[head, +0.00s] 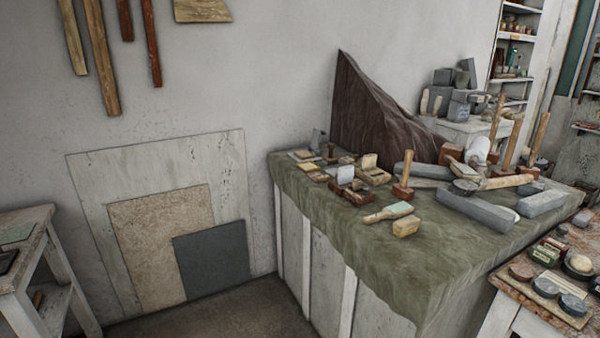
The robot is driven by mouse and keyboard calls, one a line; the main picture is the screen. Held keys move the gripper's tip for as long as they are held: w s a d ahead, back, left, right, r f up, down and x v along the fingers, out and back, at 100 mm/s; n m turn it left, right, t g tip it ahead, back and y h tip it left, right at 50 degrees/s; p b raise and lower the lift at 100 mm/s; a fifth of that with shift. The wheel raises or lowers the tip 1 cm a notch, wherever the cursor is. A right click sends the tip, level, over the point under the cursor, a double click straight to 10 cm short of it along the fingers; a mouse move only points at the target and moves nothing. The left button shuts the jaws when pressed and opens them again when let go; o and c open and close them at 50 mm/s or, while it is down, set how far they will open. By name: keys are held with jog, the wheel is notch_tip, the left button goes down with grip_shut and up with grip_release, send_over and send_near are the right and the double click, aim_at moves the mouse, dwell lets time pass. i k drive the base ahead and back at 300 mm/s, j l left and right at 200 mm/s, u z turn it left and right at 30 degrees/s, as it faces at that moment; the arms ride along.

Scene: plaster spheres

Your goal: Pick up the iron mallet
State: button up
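Several mallet-like tools with wooden handles are on the green-draped bench (345,225); at this size I cannot tell which one is the iron mallet. A small one with an upright handle and reddish-brown head (403,188) stands near the bench's middle. A larger one with a lying wooden handle (508,182) is on the right part, its head among other pieces. Upright wooden handles (541,136) rise behind it, their lower ends partly hidden. My gripper is not in view.
Grey stone blocks (478,211) lie around the larger tool, crowding the bench's right part. Small blocks (375,176) cover the back left. A dark brown rock-like slab (372,108) stands behind. A side table (508,292) with round pieces adjoins at lower right. The cloth's front area is bare.

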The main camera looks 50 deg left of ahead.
aim_at(400, 190)
jog(key=u, duration=1.4)
